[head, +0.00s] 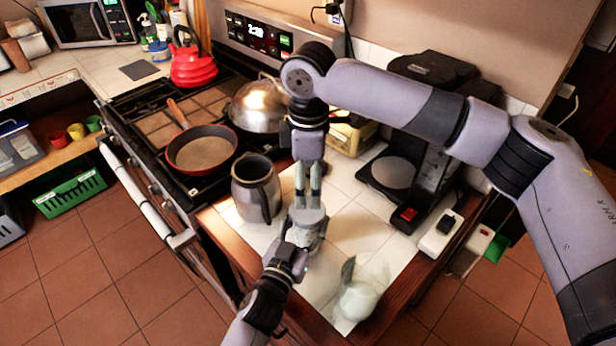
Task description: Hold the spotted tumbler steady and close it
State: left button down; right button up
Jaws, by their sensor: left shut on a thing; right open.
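A small pale grey tumbler (316,233) stands on the white tiled counter near the middle of the view. Its spots are too small to make out. My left gripper (300,245) reaches in from the bottom and is shut on its side. My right gripper (308,190) points straight down over the tumbler's top, its two fingers apart. The fingertips are close to the top; I cannot tell whether they touch it. A pale flat part (305,212) shows at the top, but I cannot tell whether it is a lid or the rim.
A grey metal jug (257,188) stands just left of the grippers. A pale translucent vessel (357,298) is near the counter's front edge. A black coffee machine (432,172) stands to the right. The stove holds a red pan (201,150) and a domed steel pot (258,112).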

aim_at(308, 209)
dwell(0.3)
jog(key=shift+f, duration=4)
jog(key=c, duration=1.2)
jog(key=o, duration=1.4)
jog(key=shift+r, duration=0.15)
notch_tip(308, 209, up, 12)
jog(key=shift+f, duration=0.1)
pick_arm(q)
jog(key=c, duration=0.6)
grip_release()
